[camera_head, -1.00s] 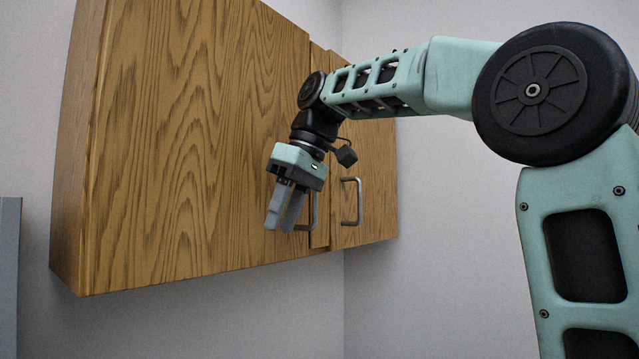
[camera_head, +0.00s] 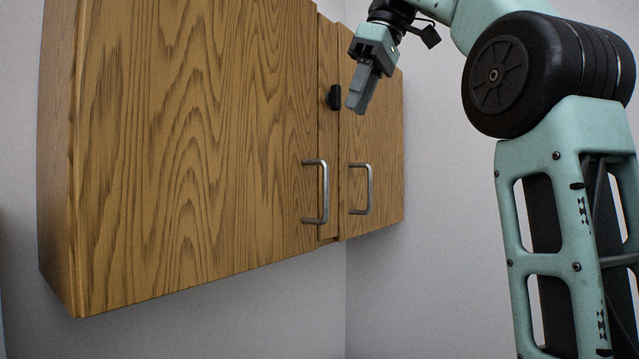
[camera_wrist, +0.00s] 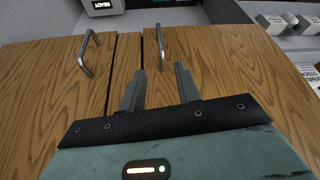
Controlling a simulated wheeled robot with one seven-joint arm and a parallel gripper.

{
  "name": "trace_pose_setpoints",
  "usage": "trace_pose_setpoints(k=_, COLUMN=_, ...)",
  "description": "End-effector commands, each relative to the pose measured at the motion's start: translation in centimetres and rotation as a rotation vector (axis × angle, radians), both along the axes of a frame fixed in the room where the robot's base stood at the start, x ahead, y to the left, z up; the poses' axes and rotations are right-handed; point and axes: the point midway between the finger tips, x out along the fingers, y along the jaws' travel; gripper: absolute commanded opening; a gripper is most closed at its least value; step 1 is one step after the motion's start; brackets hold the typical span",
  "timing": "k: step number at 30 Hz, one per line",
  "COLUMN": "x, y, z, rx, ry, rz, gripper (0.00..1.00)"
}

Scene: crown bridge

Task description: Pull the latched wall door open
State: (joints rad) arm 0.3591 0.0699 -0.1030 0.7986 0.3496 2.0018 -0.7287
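A wooden wall cabinet has a large left door (camera_head: 200,140) and a narrower right door (camera_head: 385,140), both shut. The left door has a metal bar handle (camera_head: 323,192); the right door has another (camera_head: 369,190). A black latch (camera_head: 334,97) sits on the strip between the doors, well above the handles. My gripper (camera_head: 357,108) is just right of the latch in the head view; contact cannot be told. In the wrist view, my gripper's fingers (camera_wrist: 160,82) are apart with nothing between them. Two handles (camera_wrist: 87,53) (camera_wrist: 160,45) show beyond the fingertips. The latch is not visible there.
Plain grey walls surround the cabinet, with a room corner behind its right end. Space below the cabinet is clear in the head view. The wrist view shows a display reading READY (camera_wrist: 100,5) and several pale boxes (camera_wrist: 280,22) beyond the cabinet.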

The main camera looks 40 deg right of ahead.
Motion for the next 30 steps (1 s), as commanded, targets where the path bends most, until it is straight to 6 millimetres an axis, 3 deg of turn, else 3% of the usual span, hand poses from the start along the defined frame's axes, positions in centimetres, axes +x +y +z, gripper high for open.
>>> trace_pose_setpoints(k=24, x=4.8, y=2.5, z=-13.4, rx=0.001, ry=0.004, rz=0.001, gripper=0.33)
trace_pose_setpoints(k=30, x=5.7, y=2.8, z=-15.4, rx=0.001, ry=0.003, rz=0.000, gripper=0.33)
